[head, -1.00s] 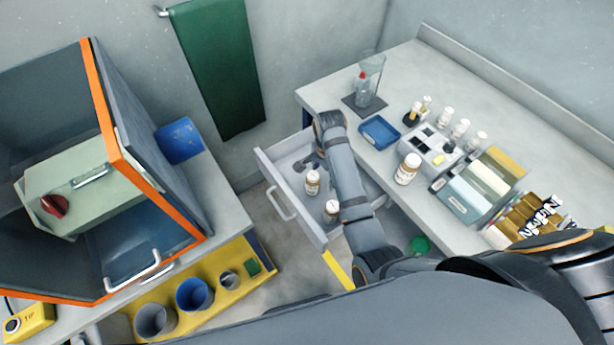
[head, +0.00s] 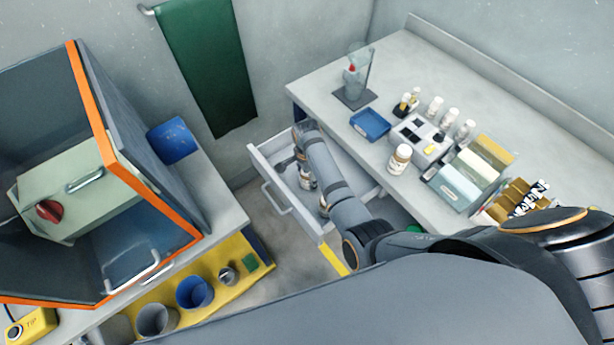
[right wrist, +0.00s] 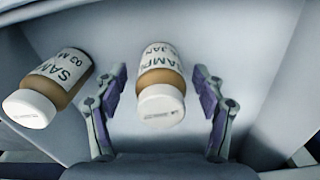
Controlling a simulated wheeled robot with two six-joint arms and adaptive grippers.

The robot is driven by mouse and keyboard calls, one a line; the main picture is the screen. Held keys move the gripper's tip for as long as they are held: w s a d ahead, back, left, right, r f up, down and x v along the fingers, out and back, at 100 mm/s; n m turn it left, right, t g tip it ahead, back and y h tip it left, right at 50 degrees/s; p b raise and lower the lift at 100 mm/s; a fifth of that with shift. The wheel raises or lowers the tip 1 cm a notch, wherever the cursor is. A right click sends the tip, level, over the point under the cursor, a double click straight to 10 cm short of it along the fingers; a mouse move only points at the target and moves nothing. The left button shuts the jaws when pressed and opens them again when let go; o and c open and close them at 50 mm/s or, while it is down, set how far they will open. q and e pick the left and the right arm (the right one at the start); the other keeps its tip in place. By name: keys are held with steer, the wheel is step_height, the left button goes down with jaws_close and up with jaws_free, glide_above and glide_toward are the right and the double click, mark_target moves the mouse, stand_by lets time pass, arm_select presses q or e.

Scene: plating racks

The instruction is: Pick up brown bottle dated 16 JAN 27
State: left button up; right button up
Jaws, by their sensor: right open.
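Two brown bottles with white caps and white labels are in the open drawer (head: 262,165). In the right wrist view, one bottle (right wrist: 160,75) is between my open right gripper's fingers (right wrist: 161,82); its label reads "JAN", but I cannot read the full date. The other bottle (right wrist: 52,82) is left of the left finger, tilted in the picture, with a label starting "03 M". In the head view my right gripper (head: 301,163) is inside the drawer, and my arm partly hides the near bottle (head: 324,205). The bottle by the gripper (head: 306,181) is partly covered too. My left gripper is out of view.
The drawer walls stand close around the gripper. On the counter (head: 390,70) are another brown bottle (head: 399,160), a blue tray (head: 370,125), a grey rack (head: 420,138) and several small bottles. An orange-edged cabinet (head: 95,120) stands at the left.

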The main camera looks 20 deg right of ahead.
steer(key=shift+w+f, duration=0.1)
steer(key=shift+f, duration=0.85)
steer(key=c, duration=1.2)
steer(key=shift+r, duration=0.1)
steer(key=shift+c, duration=0.2)
